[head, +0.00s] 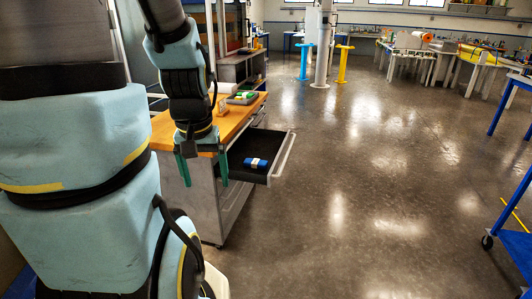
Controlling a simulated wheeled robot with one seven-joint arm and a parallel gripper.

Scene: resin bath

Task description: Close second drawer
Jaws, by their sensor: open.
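A grey drawer cabinet (208,200) with a wooden top stands at the left centre. One drawer (292,140) is pulled out to the right. Its inside is black, and a pale handle runs along its front. A blue item with a white band (256,163) lies in it. I cannot tell which drawer down from the top it is. My gripper (203,168) points down with its green fingers spread and nothing between them. It appears at the near end of the cabinet, left of the open drawer and seemingly apart from the drawer front.
A green and white item (242,97) sits on the wooden top (228,122). The floor right of the drawer is open. A blue cart (518,225) stands at the right edge. Yellow (342,65) and blue (304,62) stands are at the back.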

